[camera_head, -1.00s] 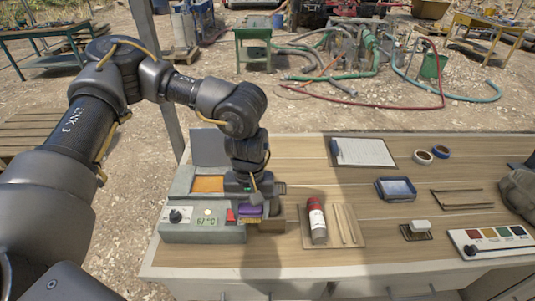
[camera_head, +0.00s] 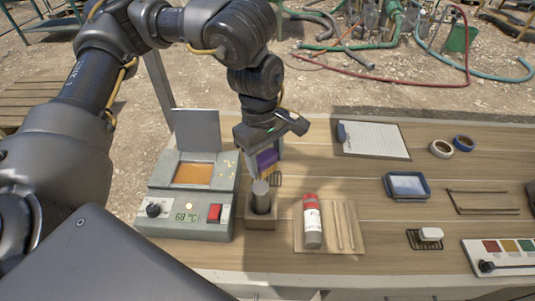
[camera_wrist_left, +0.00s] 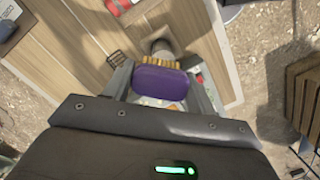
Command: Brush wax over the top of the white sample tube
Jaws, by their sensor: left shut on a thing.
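My left gripper (camera_head: 270,143) is shut on a brush with a purple handle (camera_head: 266,160), which shows in the left wrist view (camera_wrist_left: 158,82) with yellow bristles pointing away from the gripper. A grey-looking tube (camera_head: 261,197) stands upright in a wooden block (camera_head: 260,222), just below the brush in the head view. The tube's upper end shows in the left wrist view (camera_wrist_left: 161,46), just beyond the bristles. I cannot tell whether bristles and tube touch. A white tube with a red cap (camera_head: 312,222) lies on a wooden board. My right gripper is out of view.
A wax heater (camera_head: 190,203) with orange wax (camera_head: 193,173), a raised lid and a display stands left of the block. A clipboard (camera_head: 373,139), tape rolls (camera_head: 441,148), a blue tray (camera_head: 407,185) and a colour strip (camera_head: 505,256) lie to the right.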

